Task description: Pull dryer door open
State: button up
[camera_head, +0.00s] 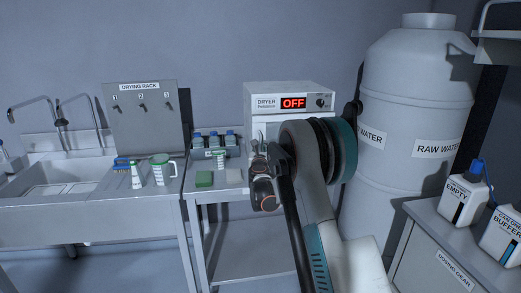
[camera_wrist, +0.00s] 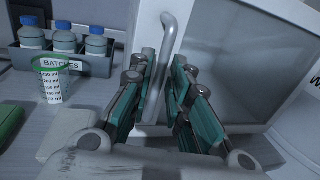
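The dryer (camera_head: 265,92) is a white box with a red OFF display, standing on the middle table in the head view. Its front below the panel is mostly hidden by my arm. My gripper (camera_wrist: 165,75) is at the handle, with one green-padded finger on each side of the bar. The fingers look apart, with a slight gap at the right. In the head view my gripper (camera_head: 259,160) is in front of the dryer.
A rack of blue-capped bottles (camera_wrist: 62,40) and a measuring cup (camera_wrist: 53,80) stand left of the door. The large raw water tank (camera_head: 415,110) stands close on the dryer's right. A sink (camera_head: 60,180) is farther left.

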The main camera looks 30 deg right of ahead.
jog(key=shift+x, duration=1.25)
jog(key=shift+c, duration=0.4)
grip_shut()
